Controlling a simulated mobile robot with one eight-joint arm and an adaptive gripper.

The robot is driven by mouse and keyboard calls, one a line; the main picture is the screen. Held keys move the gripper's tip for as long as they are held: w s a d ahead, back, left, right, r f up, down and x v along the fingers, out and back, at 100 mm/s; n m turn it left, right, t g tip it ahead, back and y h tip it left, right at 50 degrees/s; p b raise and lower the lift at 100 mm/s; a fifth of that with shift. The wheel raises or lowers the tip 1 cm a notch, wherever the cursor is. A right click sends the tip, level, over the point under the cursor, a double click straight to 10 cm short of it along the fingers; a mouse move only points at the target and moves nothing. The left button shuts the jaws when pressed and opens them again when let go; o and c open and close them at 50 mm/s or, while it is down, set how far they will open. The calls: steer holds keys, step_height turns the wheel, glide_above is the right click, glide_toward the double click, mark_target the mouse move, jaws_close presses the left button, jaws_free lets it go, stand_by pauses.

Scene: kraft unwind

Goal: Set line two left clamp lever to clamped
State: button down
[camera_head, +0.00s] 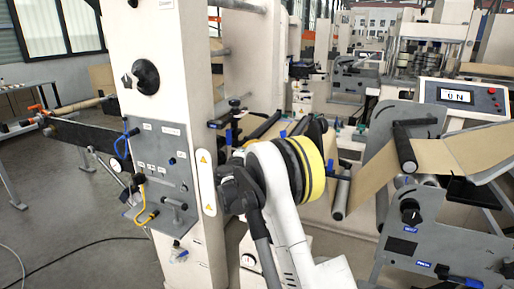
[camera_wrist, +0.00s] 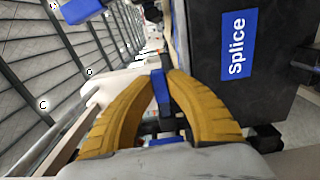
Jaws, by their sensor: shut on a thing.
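In the wrist view my gripper (camera_wrist: 163,78) has two curved yellow fingers, closed together at the tips on a narrow blue handle (camera_wrist: 159,92). The handle looks like a lever grip; a dark part continues below it between the fingers. I cannot read any line, left or clamp marking on it, nor tell its set position. In the head view my white arm with its yellow-and-black ring reaches toward the middle of the machine. My fingers and the held handle are hidden there behind the arm.
A dark block with a blue "Splice" label (camera_wrist: 237,45) stands close right of my fingers. A pale machine column (camera_head: 170,60) carries a grey plate (camera_head: 160,160) with knobs and hoses. Rollers with a brown paper web (camera_head: 375,178) and a control panel (camera_head: 461,97) lie to the right.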

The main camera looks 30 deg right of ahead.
stand_by(0.4)
steer(key=c, duration=1.3)
jaws_free()
steer(key=shift+f, duration=0.1)
steer(key=shift+c, duration=0.2)
steer(key=v, duration=1.2)
